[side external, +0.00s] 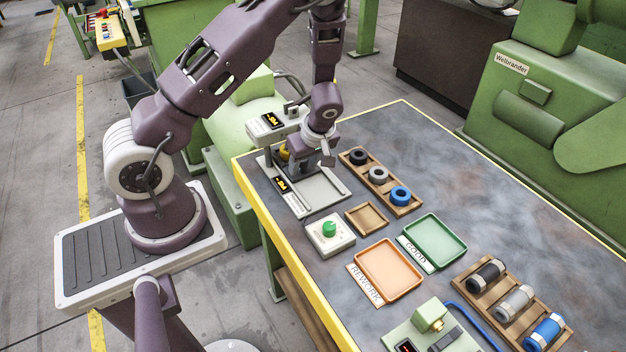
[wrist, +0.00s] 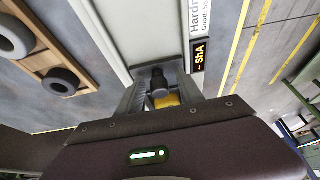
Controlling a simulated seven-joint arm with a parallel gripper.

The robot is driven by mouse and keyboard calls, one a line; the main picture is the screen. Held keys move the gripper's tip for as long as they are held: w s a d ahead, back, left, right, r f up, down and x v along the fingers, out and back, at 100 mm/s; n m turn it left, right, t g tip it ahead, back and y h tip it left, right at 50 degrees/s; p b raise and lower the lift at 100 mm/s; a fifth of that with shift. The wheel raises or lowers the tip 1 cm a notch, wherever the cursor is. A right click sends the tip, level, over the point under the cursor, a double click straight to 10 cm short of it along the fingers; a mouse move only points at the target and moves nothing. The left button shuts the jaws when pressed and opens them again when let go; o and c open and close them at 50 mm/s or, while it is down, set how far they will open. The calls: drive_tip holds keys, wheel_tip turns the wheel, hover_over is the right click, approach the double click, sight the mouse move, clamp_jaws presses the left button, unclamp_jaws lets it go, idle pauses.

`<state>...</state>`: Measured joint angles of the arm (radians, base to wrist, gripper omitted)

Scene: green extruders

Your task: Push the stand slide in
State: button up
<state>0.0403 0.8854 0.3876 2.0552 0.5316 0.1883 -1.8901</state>
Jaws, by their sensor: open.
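The grey stand (side external: 300,207) is at the far left corner of the bench, with a flat framed base and a pale gauge head (side external: 280,124) above it. A pale flat plate (side external: 321,187), perhaps the slide, lies in the base frame. My gripper (side external: 308,164) is open, low over the back of the stand and just right of its head. In the wrist view my gripper's fingers (wrist: 160,88) stand either side of a dark knob-like part (wrist: 158,80) with a yellow part (wrist: 166,101) below it. I cannot tell whether the fingers touch it.
A wooden rack (side external: 390,192) with black, grey and blue rings stands right of the stand. A green-button box (side external: 329,236), a small wooden tray (side external: 366,218), an orange tray (side external: 388,269) and a green tray (side external: 436,240) lie nearer. The bench's far right is clear.

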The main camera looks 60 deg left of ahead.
drive_tip(key=shift+w+r, duration=0.1)
drive_tip(key=shift+r, duration=2)
drive_tip(key=d+r, duration=0.4)
drive_tip(key=d, duration=0.3)
drive_tip(key=s+d+r+m+t+h, duration=0.2)
drive_tip(key=s+d+r+m, duration=0.25)
drive_tip(key=r, duration=0.35)
drive_tip(key=s+d+r+m+t+h, duration=0.1)
drive_tip(key=s+d+r+m+h, duration=0.15)
drive_tip(key=r+m, duration=0.45)
drive_tip(key=s+d+r+m+t, duration=0.2)
drive_tip(key=s+d+r+m, duration=0.2)
drive_tip(key=s, duration=0.7)
wheel_tip(320, 180, up, 3)
drive_tip(key=shift+s+f+m+t, duration=0.1)
drive_tip(key=shift+s+m+t, duration=0.15)
drive_tip(key=shift+m, duration=1)
